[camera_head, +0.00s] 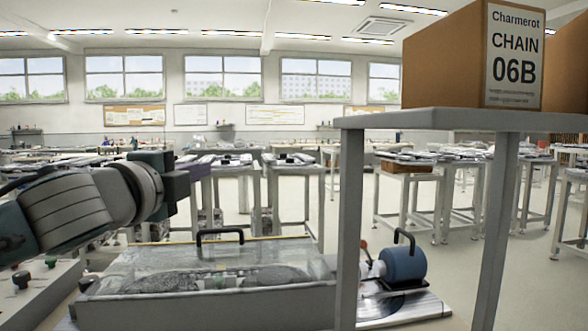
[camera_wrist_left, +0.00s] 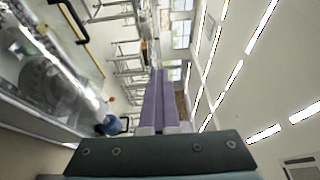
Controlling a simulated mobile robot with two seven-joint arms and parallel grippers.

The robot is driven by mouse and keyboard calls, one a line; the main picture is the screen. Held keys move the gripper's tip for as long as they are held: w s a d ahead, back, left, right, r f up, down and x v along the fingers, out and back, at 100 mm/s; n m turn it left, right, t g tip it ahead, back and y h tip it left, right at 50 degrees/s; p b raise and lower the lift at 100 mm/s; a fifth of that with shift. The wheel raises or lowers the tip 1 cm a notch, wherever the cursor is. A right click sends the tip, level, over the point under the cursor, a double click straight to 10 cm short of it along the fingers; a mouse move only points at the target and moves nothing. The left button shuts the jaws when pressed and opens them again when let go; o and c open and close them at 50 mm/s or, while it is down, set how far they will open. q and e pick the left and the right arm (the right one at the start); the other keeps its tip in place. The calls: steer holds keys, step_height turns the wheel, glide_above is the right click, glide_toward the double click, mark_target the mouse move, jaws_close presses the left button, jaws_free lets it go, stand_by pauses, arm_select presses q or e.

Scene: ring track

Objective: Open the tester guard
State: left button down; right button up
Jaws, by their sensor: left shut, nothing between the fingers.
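The tester guard (camera_head: 150,258) is a clear lid with a black handle (camera_head: 220,232) on its top edge. It lies down over the grey tester box (camera_head: 220,305), and dark chain or sprocket parts show through it. In the left wrist view the guard (camera_wrist_left: 62,52) is at the left, with its handle (camera_wrist_left: 72,18) at the top left. My left gripper (camera_head: 190,164) is above and to the left of the handle, apart from it. Its purple fingers (camera_wrist_left: 160,98) are together and empty. My right gripper is not in view.
A blue motor (camera_head: 403,263) stands right of the tester. A grey stand (camera_head: 455,119) with a brown chain carton (camera_head: 440,62) rises in front at the right, its leg hiding part of the tester's right end. Benches fill the background.

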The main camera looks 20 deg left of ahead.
arm_select(q)
steer(key=c, duration=1.2)
jaws_free()
steer(key=shift+o, duration=0.2)
steer(key=shift+s, duration=0.1)
steer(key=s+d, duration=0.1)
steer(key=s, duration=0.8)
steer(key=shift+s+d, duration=0.25)
steer(key=shift+s, duration=0.05)
steer(key=shift+f, duration=0.1)
steer(key=shift+c, duration=0.2)
